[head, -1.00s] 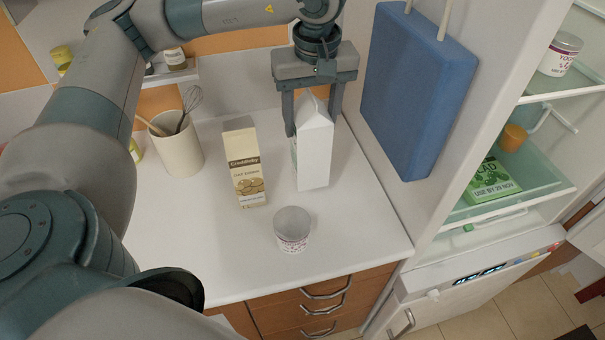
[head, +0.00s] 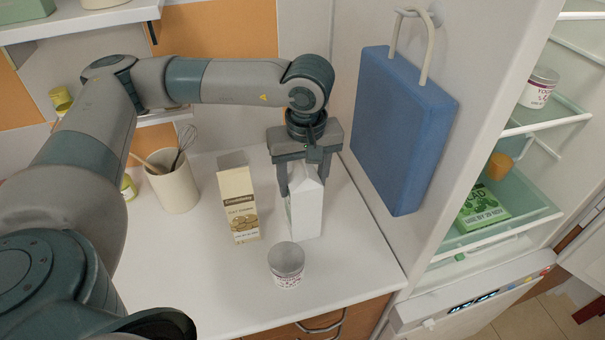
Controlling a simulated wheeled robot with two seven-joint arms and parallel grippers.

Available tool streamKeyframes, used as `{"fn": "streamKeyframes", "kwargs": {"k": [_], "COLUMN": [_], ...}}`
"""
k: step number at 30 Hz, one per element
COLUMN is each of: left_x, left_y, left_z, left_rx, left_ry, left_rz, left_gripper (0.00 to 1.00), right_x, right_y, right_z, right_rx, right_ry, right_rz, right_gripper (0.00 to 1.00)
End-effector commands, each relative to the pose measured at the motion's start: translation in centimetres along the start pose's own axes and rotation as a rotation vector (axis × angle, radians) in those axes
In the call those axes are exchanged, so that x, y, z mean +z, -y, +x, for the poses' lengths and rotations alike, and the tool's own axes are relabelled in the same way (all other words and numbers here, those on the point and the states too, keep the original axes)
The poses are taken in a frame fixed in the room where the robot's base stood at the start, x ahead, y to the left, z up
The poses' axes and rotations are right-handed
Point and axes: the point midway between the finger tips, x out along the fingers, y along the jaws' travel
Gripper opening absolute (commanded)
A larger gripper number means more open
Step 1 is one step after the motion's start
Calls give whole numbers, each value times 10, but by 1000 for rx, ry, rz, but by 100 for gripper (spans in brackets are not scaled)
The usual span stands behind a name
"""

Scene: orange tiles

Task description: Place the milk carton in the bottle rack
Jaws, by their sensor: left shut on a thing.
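The milk carton is a white gable-top carton (head: 306,208) standing upright on the white counter in the head view. My left gripper (head: 304,178) points down over it, its fingers on either side of the carton's top, shut on it. The carton's base looks to be at the counter surface; I cannot tell whether it touches. Inside the open fridge at the right are glass shelves (head: 500,235); I cannot make out a bottle rack for certain. My right gripper is not in view.
A beige cookie carton (head: 240,205) stands just left of the milk carton. A yogurt cup (head: 286,266) stands in front. A utensil crock (head: 174,188) is further left. A blue bag (head: 400,130) hangs on the fridge side. The fridge holds a yogurt cup (head: 538,88) and a green pack (head: 482,208).

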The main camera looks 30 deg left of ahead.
Motion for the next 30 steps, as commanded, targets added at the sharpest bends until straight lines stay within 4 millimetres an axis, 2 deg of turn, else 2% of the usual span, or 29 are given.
{"fn": "streamKeyframes", "kwargs": {"k": [8, 18, 30], "left_x": [0, 4, 4], "left_y": [0, 0, 0], "left_z": [3, 33, 37], "left_rx": [-1, 0, 2], "left_ry": [-1, -1, -2], "left_rz": [0, 0, 0], "left_gripper": [0, 0, 0], "right_x": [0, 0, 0], "right_y": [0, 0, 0], "right_z": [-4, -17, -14], "right_rx": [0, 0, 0], "right_ry": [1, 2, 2], "right_rz": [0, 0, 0], "right_gripper": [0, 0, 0]}}
